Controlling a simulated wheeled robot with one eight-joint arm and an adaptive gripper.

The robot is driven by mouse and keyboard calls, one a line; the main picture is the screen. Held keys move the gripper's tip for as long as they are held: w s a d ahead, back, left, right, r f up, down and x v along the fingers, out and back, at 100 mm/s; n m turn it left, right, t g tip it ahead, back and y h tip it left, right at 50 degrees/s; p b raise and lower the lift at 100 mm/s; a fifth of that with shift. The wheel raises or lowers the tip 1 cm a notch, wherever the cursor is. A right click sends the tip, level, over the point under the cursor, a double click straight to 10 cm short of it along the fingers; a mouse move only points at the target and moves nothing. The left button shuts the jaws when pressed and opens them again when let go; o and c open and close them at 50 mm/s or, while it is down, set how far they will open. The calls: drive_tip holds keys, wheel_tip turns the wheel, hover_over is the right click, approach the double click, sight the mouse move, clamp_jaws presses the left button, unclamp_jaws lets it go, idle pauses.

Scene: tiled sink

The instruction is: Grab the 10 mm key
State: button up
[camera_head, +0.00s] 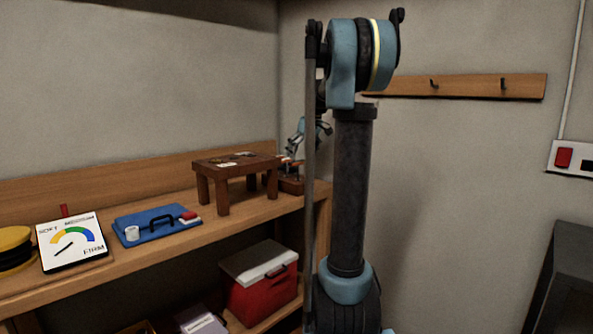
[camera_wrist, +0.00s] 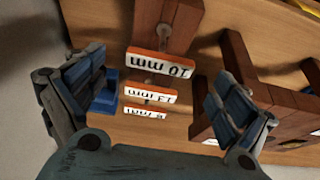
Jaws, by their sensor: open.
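In the wrist view, an orange-and-white label reading "10 mm" (camera_wrist: 160,65) appears upside down between the fingers of my gripper (camera_wrist: 158,85). A grey metal piece (camera_wrist: 163,32) shows just above it against a reddish wooden block (camera_wrist: 182,22). I cannot tell the key's full shape. Behind it are a similar label reading "13 mm" (camera_wrist: 150,95) and a smaller one (camera_wrist: 145,112) that is hard to read. My gripper is open, with one finger on each side of the labels, and holds nothing. In the head view, my gripper (camera_head: 295,160) is small and partly hidden by my arm.
A small brown wooden table (camera_head: 236,165) stands on the shelf (camera_head: 160,250), left of my gripper; its legs show close to the right finger in the wrist view. A blue board (camera_head: 157,226) and a gauge sign (camera_head: 72,242) stand farther left. A red cooler (camera_head: 260,290) sits below.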

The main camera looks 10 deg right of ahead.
sight(298, 161)
drive_tip(key=shift+x, duration=2.4)
drive_tip(key=c, duration=1.2)
